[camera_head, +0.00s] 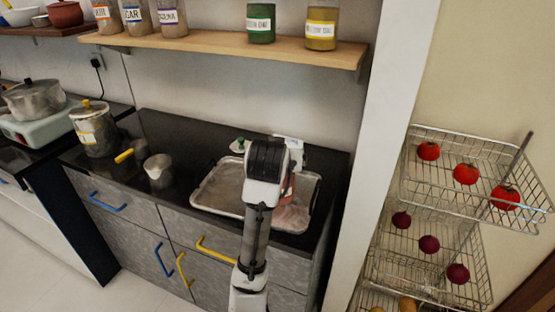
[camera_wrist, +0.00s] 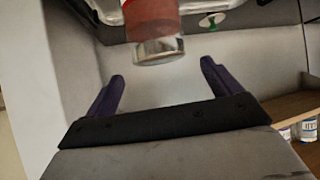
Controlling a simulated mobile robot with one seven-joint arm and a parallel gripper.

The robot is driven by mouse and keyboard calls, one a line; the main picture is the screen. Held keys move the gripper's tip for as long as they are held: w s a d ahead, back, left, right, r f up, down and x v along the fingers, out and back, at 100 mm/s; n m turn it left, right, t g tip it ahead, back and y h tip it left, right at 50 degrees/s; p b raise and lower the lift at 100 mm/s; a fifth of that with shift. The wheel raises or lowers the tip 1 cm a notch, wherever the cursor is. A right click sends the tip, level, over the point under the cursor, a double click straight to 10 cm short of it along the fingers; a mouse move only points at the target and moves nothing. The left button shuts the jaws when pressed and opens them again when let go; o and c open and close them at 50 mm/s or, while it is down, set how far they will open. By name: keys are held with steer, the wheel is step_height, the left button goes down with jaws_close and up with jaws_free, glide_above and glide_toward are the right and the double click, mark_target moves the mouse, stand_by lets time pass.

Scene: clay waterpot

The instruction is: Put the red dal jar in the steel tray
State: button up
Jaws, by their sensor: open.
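The steel tray (camera_head: 215,187) lies on the dark counter in the head view, partly hidden behind my arm. The red dal jar (camera_wrist: 152,12) is at the top of the wrist view, cut off by the frame edge, with a clear, shiny end. It is beyond my gripper's (camera_wrist: 163,71) two dark fingertips, which are spread with an empty gap between them. In the head view only a red strip of the jar (camera_head: 290,186) shows beside my arm, over the tray's right part. I cannot tell whether it touches the tray floor.
A shelf (camera_head: 220,45) with several jars runs above. A wall edge (camera_head: 375,150) and wire baskets (camera_head: 470,190) are at the right. A green-knobbed item (camera_head: 239,144) is behind the tray.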

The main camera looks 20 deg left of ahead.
steer(key=shift+v, duration=2.3)
steer(key=shift+a, duration=0.1)
